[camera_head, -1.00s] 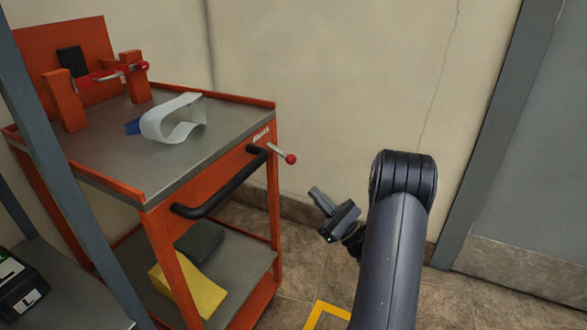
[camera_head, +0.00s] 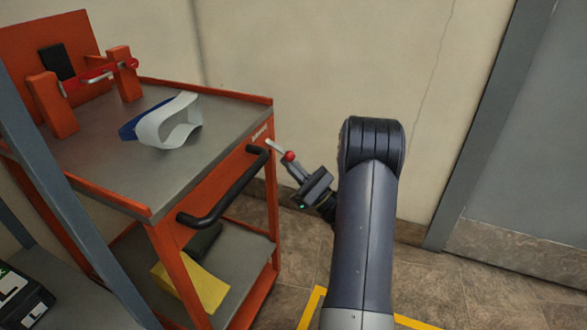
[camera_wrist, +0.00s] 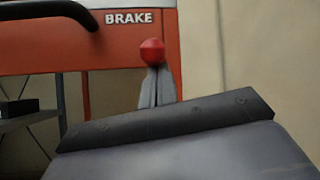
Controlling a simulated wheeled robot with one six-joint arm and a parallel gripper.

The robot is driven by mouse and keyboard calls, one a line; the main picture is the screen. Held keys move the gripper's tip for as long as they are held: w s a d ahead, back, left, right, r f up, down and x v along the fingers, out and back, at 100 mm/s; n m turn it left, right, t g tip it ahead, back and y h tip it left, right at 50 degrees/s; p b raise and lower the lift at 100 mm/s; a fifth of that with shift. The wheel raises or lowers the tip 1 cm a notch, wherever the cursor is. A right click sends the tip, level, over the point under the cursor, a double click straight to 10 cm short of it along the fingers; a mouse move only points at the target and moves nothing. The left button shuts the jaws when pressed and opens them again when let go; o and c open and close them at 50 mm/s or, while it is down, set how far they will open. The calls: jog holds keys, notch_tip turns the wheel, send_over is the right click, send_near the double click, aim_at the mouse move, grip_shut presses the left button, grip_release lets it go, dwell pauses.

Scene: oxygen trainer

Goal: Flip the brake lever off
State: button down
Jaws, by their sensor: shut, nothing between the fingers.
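The brake lever is a thin pale rod (camera_head: 274,146) with a red ball knob (camera_head: 289,156), sticking out from the right end of the orange cart's (camera_head: 222,178) front. It points right and slightly down. My gripper (camera_head: 288,167) is shut and empty, with its tip right at the knob. In the wrist view the knob (camera_wrist: 152,52) shows just above my shut fingertips (camera_wrist: 156,80), under the word BRAKE on the orange panel. The knob hides the rod there. I cannot tell whether the fingers touch the knob.
A black push handle (camera_head: 228,190) curves out of the cart's front, left of the lever. A white and blue looped strap (camera_head: 168,122) lies on the cart top. A grey post (camera_head: 62,165) stands at the left. A wall lies behind; floor is open at the right.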

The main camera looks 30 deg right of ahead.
jog(key=shift+w+a+r, duration=0.1)
jog(key=shift+w, duration=0.05)
jog(key=shift+r, duration=0.1)
jog(key=shift+r+g+h+p, duration=0.2)
jog(key=shift+g+h+p, duration=0.3)
jog(key=shift+p, duration=0.4)
